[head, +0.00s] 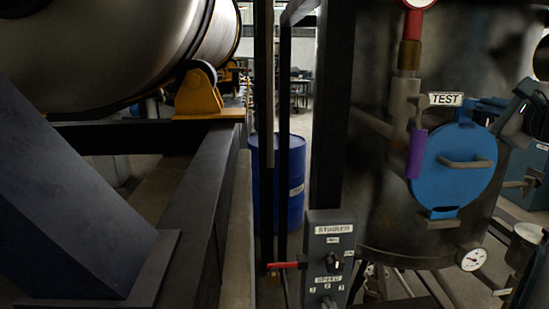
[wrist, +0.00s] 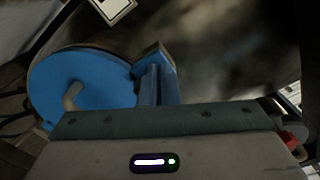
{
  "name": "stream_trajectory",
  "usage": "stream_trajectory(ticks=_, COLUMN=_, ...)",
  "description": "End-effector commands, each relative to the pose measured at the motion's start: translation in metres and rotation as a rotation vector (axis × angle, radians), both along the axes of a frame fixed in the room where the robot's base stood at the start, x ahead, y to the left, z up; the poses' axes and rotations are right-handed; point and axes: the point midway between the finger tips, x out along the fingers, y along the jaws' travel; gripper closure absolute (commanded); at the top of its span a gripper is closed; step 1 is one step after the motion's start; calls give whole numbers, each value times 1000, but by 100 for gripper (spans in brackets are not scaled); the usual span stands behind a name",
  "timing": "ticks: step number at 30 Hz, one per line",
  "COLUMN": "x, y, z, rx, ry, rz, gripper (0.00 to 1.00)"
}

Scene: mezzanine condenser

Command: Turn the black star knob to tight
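I cannot make out the black star knob for sure in either view; my gripper may hide it. A round blue hatch cover (head: 452,180) with a bar handle (head: 468,163) is on the side of a dark tank. My gripper (head: 517,112) is at the right edge of the head view, beside the cover's upper right. In the wrist view the blue cover (wrist: 70,78) is at the left, and a blue arm (wrist: 156,82) runs down behind the grey-green gripper body (wrist: 160,120). The fingertips are hidden, so their opening and any grip do not show.
The dark tank (head: 385,215) carries a TEST tag (head: 445,99), a purple-sleeved lever (head: 416,153) and a dial gauge (head: 472,258). A blue drum (head: 290,185) is behind dark posts.

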Motion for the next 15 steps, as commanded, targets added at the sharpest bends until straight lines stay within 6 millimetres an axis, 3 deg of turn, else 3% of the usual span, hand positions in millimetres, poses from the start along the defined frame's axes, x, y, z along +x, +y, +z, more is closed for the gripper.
stream_trajectory(ticks=15, x=-2, y=2, z=7, rx=-2, ry=0, rz=-7, gripper=100)
